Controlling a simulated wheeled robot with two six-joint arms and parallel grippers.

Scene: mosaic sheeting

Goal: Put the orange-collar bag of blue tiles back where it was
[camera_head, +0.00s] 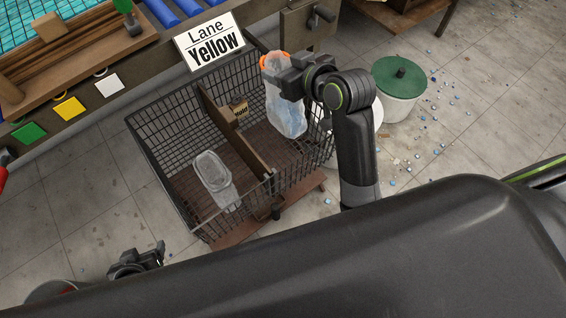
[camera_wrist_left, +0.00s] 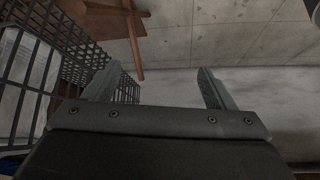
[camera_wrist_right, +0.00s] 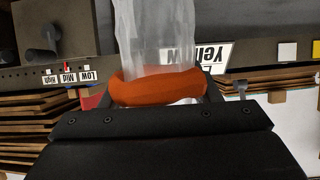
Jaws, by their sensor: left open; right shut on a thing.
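The orange-collar bag of blue tiles (camera_head: 287,108) hangs upright from my right gripper (camera_head: 284,77), over the right compartment of the wire cart (camera_head: 163,114). The gripper is shut on its orange collar (camera_wrist_right: 158,88), which fills the space between the fingers in the right wrist view. The bag looks pale blue and translucent. I cannot tell whether its bottom touches the cart floor. My left gripper (camera_head: 160,254) is open and empty, low at the left outside the cart; its spread fingers show in the left wrist view (camera_wrist_left: 158,90).
A clear container (camera_head: 213,175) lies in the cart's left compartment. A brown divider (camera_head: 238,140) with a labelled card (camera_head: 239,110) splits the cart. A "Lane Yellow" sign (camera_head: 210,42) stands behind. A green-lidded bucket (camera_head: 399,88) and scattered blue tiles are on the floor at right.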

